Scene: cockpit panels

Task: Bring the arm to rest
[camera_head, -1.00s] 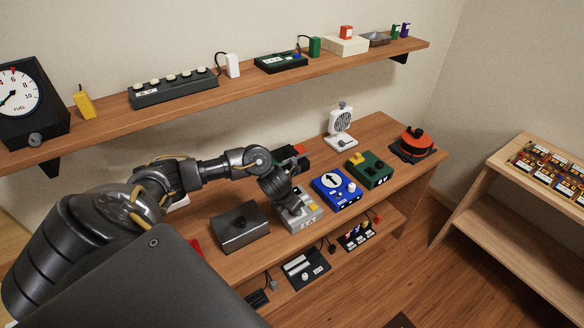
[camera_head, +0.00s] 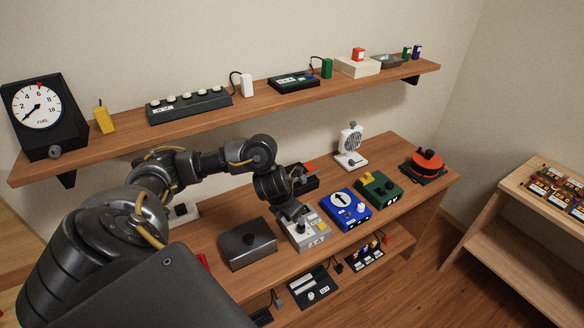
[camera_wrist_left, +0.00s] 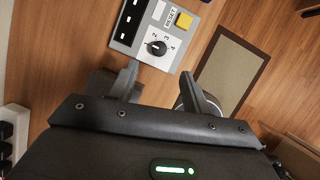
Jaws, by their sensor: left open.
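My left arm reaches in from the left in the head view. The gap between fingertips and panel is hard to judge. My right gripper is not seen.
A dark grey box (camera_head: 247,243) stands left of the grey panel. A blue dial box (camera_head: 345,208) and a green box (camera_head: 379,188) stand to its right. A wall shelf (camera_head: 220,113) with devices and a fuel gauge (camera_head: 42,113) runs above. A lower shelf (camera_head: 330,270) holds more panels.

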